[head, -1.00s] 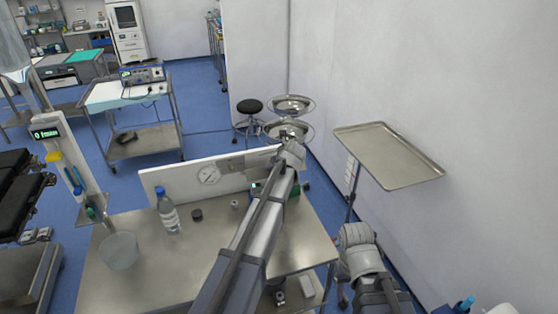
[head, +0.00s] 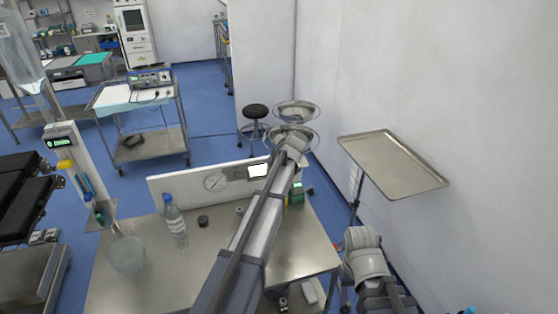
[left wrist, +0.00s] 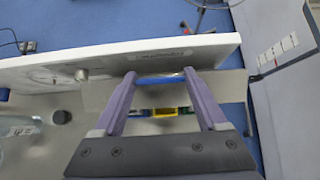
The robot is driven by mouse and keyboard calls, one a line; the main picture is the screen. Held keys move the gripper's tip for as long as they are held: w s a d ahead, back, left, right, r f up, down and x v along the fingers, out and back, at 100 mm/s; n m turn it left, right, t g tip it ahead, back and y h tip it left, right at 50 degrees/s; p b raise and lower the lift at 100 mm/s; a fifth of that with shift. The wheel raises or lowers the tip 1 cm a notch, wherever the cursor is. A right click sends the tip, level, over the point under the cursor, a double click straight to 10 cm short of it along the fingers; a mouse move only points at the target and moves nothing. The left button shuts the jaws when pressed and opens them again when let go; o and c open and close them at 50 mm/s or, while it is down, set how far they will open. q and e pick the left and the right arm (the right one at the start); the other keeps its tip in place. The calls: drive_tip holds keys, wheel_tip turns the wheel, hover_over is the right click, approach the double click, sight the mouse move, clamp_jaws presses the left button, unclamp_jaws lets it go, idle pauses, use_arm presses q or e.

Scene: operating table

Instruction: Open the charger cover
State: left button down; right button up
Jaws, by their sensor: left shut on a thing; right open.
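The upright white panel (head: 185,186) stands at the back of the metal table and carries a round gauge (head: 215,182). In the left wrist view, a grey plate-like cover (left wrist: 228,84) with a blue bar (left wrist: 160,80) sits at the panel's edge. My left gripper (left wrist: 160,76) has its two purple fingers at the ends of the blue bar and is shut on it. In the head view my left arm hides most of this spot. A bright white square (head: 258,170) shows on the panel. My right gripper (head: 363,238) is open, low at the right; its fingertips are hard to make out.
A bottle (head: 174,216), a clear cup (head: 127,255) and a small dark cap (head: 203,221) stand on the metal table (head: 190,270). A green device (head: 297,193) is beside my left arm. A tray stand (head: 395,165) and the wall limit the right side.

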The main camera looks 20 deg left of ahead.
use_arm(q)
drive_tip(key=shift+w, duration=0.1)
unclamp_jaws()
drive_tip(key=p+v, duration=0.5)
drive_tip(key=v, duration=0.2)
drive_tip(key=shift+s+r, duration=0.25)
drive_tip(key=shift+s, duration=0.05)
drive_tip(key=shift+d, duration=0.15)
